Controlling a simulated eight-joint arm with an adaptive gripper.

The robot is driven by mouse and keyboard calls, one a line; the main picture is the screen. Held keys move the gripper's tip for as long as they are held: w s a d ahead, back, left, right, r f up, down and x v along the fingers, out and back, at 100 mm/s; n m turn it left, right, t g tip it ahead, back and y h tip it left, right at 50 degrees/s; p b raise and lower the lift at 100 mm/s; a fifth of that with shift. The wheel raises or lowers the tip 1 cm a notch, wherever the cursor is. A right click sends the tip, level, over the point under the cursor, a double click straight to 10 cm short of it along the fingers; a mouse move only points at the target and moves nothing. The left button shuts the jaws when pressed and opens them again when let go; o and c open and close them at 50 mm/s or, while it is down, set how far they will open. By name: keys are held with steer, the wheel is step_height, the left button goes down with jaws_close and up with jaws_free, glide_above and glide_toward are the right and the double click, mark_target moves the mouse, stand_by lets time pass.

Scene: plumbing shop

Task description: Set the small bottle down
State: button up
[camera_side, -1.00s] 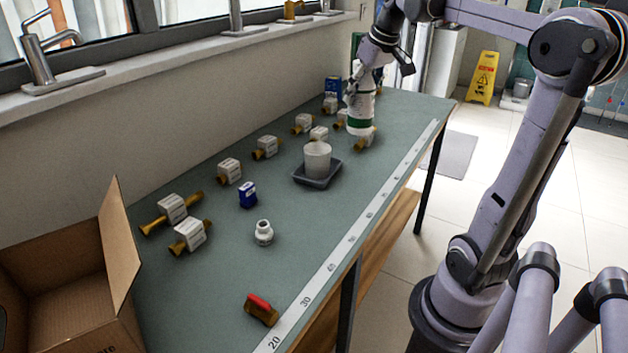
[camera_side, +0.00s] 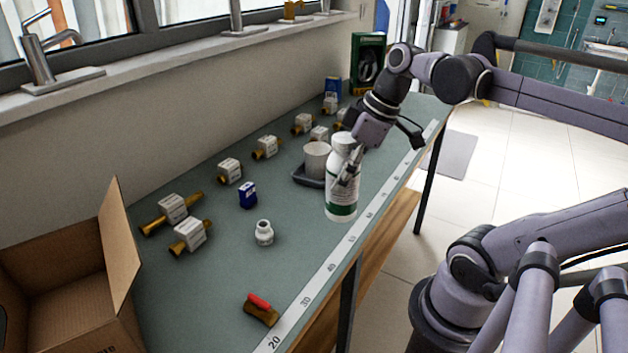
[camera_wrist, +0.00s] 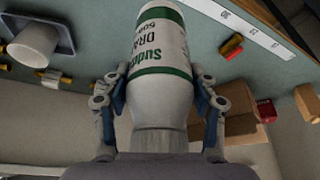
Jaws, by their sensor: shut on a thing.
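A white bottle with a green band (camera_side: 341,207) is held upright in my gripper (camera_side: 347,176). In the wrist view the same bottle (camera_wrist: 160,45) sits between both fingers of the gripper (camera_wrist: 160,100), which is shut around it. It is in front of and right of the tray with the cup, over the bench's front part. Its base appears above the bench; the exact gap cannot be told.
A pale cup (camera_side: 316,158) stands in a dark tray (camera_side: 302,177) close behind the held bottle. An open carton (camera_side: 125,250) is at left. A ruler strip (camera_side: 318,283) edges the bench.

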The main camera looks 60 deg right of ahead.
steer(key=w+a+f, duration=0.4)
steer(key=a+f, duration=0.6)
steer(key=shift+a+f, duration=0.15)
steer(key=shift+f, duration=0.2)
stand_by(0.3)
steer(key=shift+w, duration=0.1)
steer(key=o, duration=1.7)
steer(key=shift+f, duration=0.15)
steer(key=v, duration=1.2)
steer(key=x, duration=1.1)
steer(key=shift+w+f, duration=0.2)
steer(key=shift+f, duration=0.15)
